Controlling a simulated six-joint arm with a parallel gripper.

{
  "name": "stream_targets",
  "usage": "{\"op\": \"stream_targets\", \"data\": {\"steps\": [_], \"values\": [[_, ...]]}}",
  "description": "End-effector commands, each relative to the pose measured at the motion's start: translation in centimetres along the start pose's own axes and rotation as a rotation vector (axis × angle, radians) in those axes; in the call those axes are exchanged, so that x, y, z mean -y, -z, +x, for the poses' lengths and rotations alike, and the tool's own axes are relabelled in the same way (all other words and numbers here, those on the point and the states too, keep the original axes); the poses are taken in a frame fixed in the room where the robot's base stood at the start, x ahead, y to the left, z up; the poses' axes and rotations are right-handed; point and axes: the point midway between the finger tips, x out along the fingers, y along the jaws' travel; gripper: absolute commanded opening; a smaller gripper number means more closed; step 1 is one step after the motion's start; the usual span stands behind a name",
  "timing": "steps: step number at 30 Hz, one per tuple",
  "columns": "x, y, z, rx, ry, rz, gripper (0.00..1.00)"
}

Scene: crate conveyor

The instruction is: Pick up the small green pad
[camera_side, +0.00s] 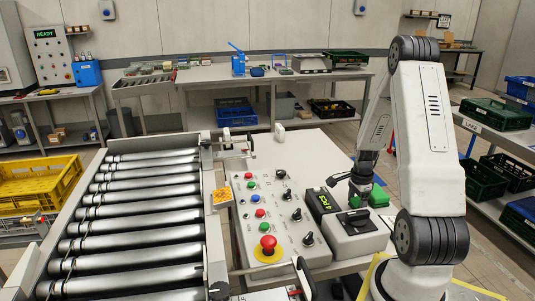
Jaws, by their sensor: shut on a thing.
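The small green pad (378,196) shows at the right end of the white table, behind the grey box with a black knob. My gripper (362,188) points down at the pad's left side and is shut on it. The fingertips are small and dark here, and the box partly hides the pad's lower edge. I cannot tell whether the pad is touching the table or just above it.
The grey box with a black knob (358,236) and a black display unit (322,205) stand close in front. A control panel (268,212) with coloured buttons and a roller conveyor (135,215) lie to the left.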

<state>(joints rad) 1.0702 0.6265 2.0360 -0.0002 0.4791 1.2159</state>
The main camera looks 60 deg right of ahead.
Motion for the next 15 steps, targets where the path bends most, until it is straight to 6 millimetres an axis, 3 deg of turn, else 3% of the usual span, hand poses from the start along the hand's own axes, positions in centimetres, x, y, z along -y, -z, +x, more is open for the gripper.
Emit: {"op": "stream_targets", "data": {"steps": [8,15], "values": [[0.1,0.0,-1.6,-0.001,0.002,0.0,0.25],[0.1,0.0,-4.5,-0.001,0.004,0.0,0.25]]}}
